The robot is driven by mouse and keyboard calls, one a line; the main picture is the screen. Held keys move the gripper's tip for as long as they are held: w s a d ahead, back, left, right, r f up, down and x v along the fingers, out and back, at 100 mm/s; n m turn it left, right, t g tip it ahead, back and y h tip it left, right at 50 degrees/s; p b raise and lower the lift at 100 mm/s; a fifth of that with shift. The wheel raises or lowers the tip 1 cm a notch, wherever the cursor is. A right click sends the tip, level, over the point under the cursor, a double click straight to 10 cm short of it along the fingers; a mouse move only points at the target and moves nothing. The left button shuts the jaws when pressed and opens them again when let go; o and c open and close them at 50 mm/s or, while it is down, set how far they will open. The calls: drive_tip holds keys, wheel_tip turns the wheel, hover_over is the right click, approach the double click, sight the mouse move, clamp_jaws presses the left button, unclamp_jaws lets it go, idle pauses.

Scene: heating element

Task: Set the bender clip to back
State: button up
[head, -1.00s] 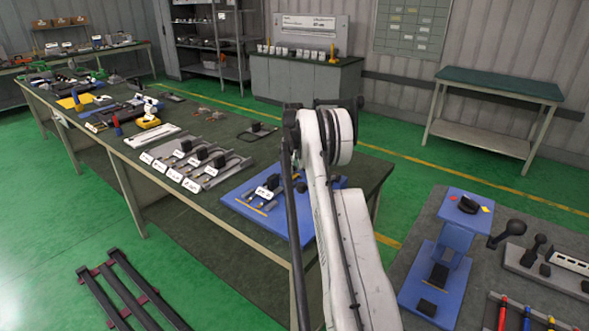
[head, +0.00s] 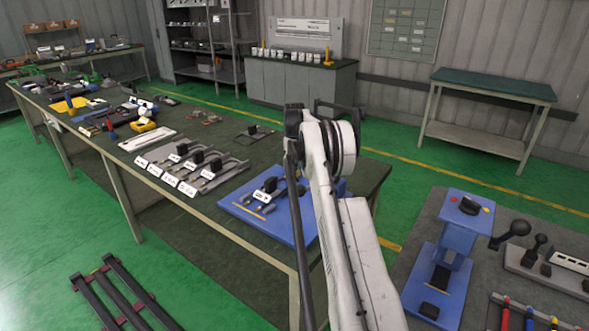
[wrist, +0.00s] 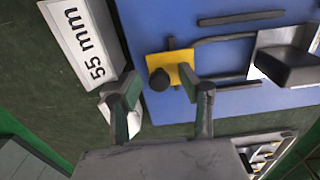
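In the wrist view, a yellow plate (wrist: 181,62) with a black knob (wrist: 160,80) is on a blue board (wrist: 225,95). I cannot tell for sure that this is the bender clip or which way it is set. My gripper (wrist: 162,95) is open, its two fingers apart with nothing held between them. The knob and plate show beyond the gap between the fingertips; I see no contact. In the head view, a blue board (head: 240,205) with dark fittings lies on the long table, partly behind my arm. My gripper is hidden there.
A "55 mm" label block (wrist: 83,40) stands beside the board in the wrist view, with a black block (wrist: 290,68) at right. Labelled black tools (head: 200,158) sit on the table. A blue stand (head: 450,245) is at right.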

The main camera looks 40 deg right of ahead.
sight(294, 167)
wheel_tip(294, 167, up, 12)
idle(0.5)
drive_tip(key=shift+c, duration=0.3)
